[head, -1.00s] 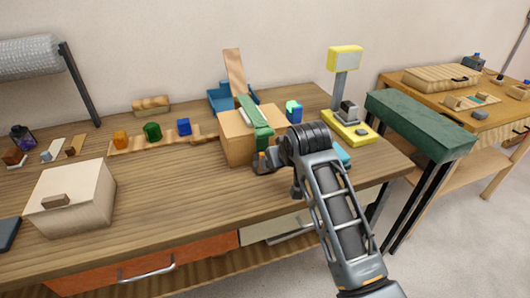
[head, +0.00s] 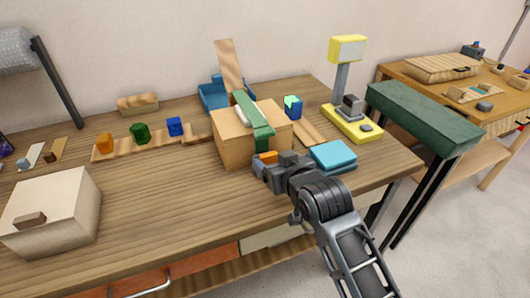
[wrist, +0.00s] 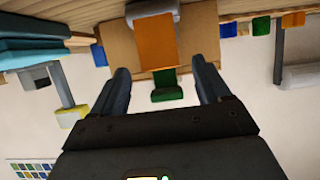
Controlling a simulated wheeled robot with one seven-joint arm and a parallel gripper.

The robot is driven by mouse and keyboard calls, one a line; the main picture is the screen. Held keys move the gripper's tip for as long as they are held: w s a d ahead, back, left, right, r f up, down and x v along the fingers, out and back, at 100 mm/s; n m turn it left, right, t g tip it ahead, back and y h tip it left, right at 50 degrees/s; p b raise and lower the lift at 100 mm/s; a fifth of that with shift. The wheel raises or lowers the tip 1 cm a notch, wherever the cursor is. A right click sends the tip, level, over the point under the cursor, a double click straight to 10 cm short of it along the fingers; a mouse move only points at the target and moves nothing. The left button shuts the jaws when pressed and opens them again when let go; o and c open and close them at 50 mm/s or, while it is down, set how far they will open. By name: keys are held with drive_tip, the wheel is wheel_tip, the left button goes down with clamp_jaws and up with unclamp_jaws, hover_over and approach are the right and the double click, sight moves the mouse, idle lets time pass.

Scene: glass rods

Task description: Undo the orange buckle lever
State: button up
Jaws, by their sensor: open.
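A cardboard box (head: 232,147) stands on the workbench with a green strap (head: 252,120) over its top and front. The orange buckle lever (head: 265,158) is on the box's near face, at the strap's lower part. In the wrist view the orange lever (wrist: 155,40) appears as a broad flat plate, with a green strap piece (wrist: 167,86) below it in the picture. My gripper (head: 265,168) is at the front of the box, close to the lever. In the wrist view my gripper (wrist: 160,72) is open, its fingers on either side of the lever's line. Contact cannot be told.
A light-blue book-like stack (head: 333,156) lies right of my gripper. A yellow scale-like stand (head: 352,124) is behind it. A pale lidded box (head: 60,215) stands at the left. Colored blocks (head: 140,133) sit on a wooden strip. The bench front between is clear.

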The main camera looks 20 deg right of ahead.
sight(270, 158)
drive_tip(key=shift+x, duration=3.2)
drive_tip(key=shift+c, duration=0.2)
